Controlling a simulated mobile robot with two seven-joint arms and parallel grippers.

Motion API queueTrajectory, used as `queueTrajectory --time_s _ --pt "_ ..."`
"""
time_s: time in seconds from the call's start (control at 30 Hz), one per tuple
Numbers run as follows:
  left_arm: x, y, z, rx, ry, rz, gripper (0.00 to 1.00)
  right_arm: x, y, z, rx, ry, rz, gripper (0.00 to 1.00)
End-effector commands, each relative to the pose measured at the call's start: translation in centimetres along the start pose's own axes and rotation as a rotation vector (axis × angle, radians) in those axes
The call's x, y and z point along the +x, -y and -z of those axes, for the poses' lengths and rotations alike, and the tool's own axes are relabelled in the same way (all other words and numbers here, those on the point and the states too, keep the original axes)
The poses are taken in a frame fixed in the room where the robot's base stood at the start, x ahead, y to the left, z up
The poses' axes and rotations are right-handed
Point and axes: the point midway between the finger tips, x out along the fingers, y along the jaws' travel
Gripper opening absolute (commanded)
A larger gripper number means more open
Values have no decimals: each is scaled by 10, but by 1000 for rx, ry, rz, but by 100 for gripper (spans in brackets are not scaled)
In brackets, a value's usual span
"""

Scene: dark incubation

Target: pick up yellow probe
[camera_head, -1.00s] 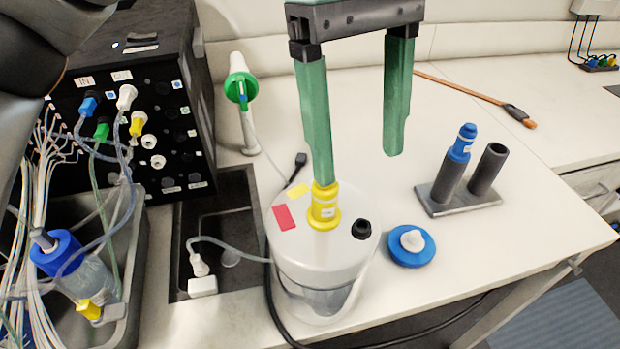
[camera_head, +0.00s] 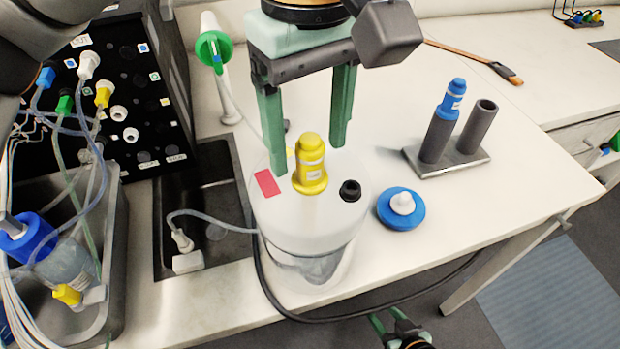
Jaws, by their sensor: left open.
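The yellow probe (camera_head: 310,172) stands upright in the lid of a white, clear-walled vessel (camera_head: 335,212). My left gripper (camera_head: 308,158) is open and empty, pointing down at the probe. In the picture one green finger is left of the probe and the other is to its upper right. The probe's top shows in full between them, and I cannot tell whether the fingers are level with it in depth. My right gripper (camera_head: 391,321) shows only partly at the bottom edge, below the table's front edge, and its jaw opening is unclear.
A black port (camera_head: 350,190) and a red label are on the lid. A blue disc (camera_head: 400,209) lies to the right. Behind it a grey holder (camera_head: 455,164) carries a blue-topped probe (camera_head: 452,98). A black box (camera_head: 120,85) with cables and a grey tub stand left.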

Motion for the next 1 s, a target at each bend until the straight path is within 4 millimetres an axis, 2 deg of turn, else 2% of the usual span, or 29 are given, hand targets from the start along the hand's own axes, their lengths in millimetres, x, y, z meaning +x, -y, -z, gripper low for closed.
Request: queueTrajectory --time_s 0.13,0.4,1.0 --pt "23 0 2 1 1 2 71 1 -1 -2 -1 2 -1 50" --pt "27 -1 1 1 1 -1 70 1 -1 -3 -2 5 -2 50" --pt "27 -1 1 1 1 0 3 1 -3 -4 -2 6 -5 50"
